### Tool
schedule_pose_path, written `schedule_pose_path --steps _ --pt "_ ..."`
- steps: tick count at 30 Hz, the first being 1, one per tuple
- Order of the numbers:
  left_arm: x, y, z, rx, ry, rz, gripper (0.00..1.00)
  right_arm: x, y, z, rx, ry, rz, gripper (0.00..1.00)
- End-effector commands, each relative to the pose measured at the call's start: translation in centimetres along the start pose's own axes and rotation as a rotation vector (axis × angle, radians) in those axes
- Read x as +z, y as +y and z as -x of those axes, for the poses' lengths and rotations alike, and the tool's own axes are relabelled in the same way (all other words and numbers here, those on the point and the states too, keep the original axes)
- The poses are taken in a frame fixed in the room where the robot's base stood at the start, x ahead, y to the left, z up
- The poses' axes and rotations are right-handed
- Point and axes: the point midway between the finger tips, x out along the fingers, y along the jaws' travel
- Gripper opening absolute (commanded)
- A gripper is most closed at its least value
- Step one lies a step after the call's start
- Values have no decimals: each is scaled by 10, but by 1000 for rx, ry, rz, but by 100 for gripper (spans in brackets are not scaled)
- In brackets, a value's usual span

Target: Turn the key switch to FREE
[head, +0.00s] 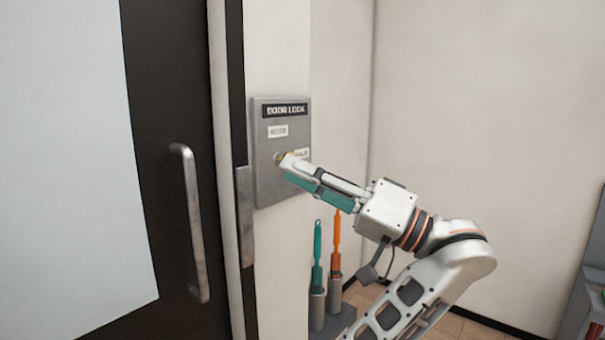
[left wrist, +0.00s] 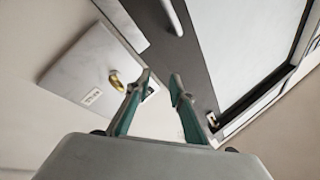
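The grey door lock panel (head: 263,180) is on the wall right of the door. It has a "DOOR LOCK" sign (head: 284,110), a white label (head: 278,132) too small to read, and another label beside the key. The brass key switch (head: 279,156) is partly hidden by my left gripper (head: 287,164), whose fingertips are in front of the panel. In the left wrist view the brass key (left wrist: 116,80) is left of the fingers (left wrist: 161,75), which are apart with nothing visible between them. I cannot tell whether a finger touches the key. My right gripper is out of view.
The dark door (head: 170,70) with a metal handle (head: 191,225) is left of the panel. Below the panel, teal (head: 317,250) and orange (head: 336,245) handled tools stand in grey holders. The wall to the right is bare.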

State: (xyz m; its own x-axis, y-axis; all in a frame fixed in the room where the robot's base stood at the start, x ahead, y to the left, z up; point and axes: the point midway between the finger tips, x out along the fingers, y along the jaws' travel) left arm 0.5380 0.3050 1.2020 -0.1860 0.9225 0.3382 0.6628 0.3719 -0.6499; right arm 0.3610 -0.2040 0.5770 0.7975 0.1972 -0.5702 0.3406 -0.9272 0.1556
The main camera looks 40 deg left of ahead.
Motion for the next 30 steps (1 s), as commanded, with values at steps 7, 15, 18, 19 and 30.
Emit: schedule_pose_path --steps 7,15,18,19,30 --pt "-33 31 19 307 -163 617 22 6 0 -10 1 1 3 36" --pt "-49 39 18 394 -224 803 22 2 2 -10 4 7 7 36" --pt "-48 43 5 392 -224 803 22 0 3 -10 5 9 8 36" --pt "-48 45 0 390 -223 804 22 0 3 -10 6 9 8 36" --pt "-46 66 -41 391 -222 799 22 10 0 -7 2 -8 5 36"
